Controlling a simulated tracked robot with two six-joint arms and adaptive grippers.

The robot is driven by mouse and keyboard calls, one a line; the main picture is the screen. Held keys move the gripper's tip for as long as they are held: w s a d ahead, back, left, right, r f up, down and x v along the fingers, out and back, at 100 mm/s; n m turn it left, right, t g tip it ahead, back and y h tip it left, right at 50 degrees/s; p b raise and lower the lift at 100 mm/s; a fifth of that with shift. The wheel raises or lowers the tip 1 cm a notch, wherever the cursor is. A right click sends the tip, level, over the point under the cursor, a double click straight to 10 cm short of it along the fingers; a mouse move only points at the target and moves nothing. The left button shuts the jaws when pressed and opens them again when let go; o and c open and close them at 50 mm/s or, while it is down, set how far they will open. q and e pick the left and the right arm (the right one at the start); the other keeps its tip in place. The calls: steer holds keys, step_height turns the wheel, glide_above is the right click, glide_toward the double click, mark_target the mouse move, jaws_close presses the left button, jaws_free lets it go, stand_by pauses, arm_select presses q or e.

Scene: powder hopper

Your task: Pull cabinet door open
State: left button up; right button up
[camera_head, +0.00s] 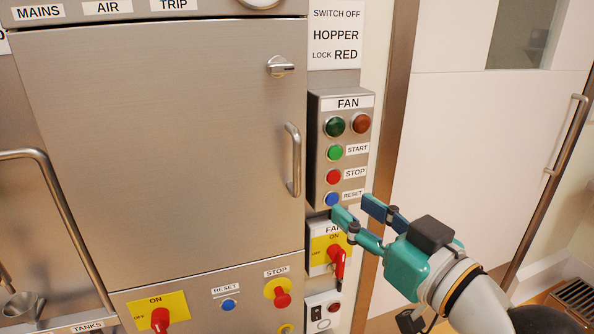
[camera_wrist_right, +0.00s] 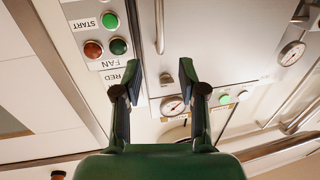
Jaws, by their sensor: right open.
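The cabinet door (camera_head: 160,130) is a large brushed-metal panel that looks shut in the head view. Its vertical bar handle (camera_head: 292,160) is near the right edge, with a small latch knob (camera_head: 280,66) above it. My right gripper (camera_head: 350,207) is open and empty, to the right of and below the handle, in front of the fan panel's lower end. In the right wrist view, which looks upside down, my right gripper (camera_wrist_right: 160,68) has its fingers apart. The handle (camera_wrist_right: 159,26) and latch knob (camera_wrist_right: 167,80) show between and beyond the fingers. My left gripper is not in view.
The fan panel (camera_head: 323,185) with lamps and buttons stands right of the door. A red-handled fan switch (camera_head: 338,262) is below it. Knobs and buttons line the lower strip (camera_head: 200,295). A white door (camera_head: 470,140) is at the right.

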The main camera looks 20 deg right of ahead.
mark_target(299, 168)
steer(key=x, duration=1.6)
steer(key=shift+w+a+f+p, duration=0.1)
steer(key=shift+w+p, duration=0.2)
steer(key=shift+p, duration=0.05)
jaws_close()
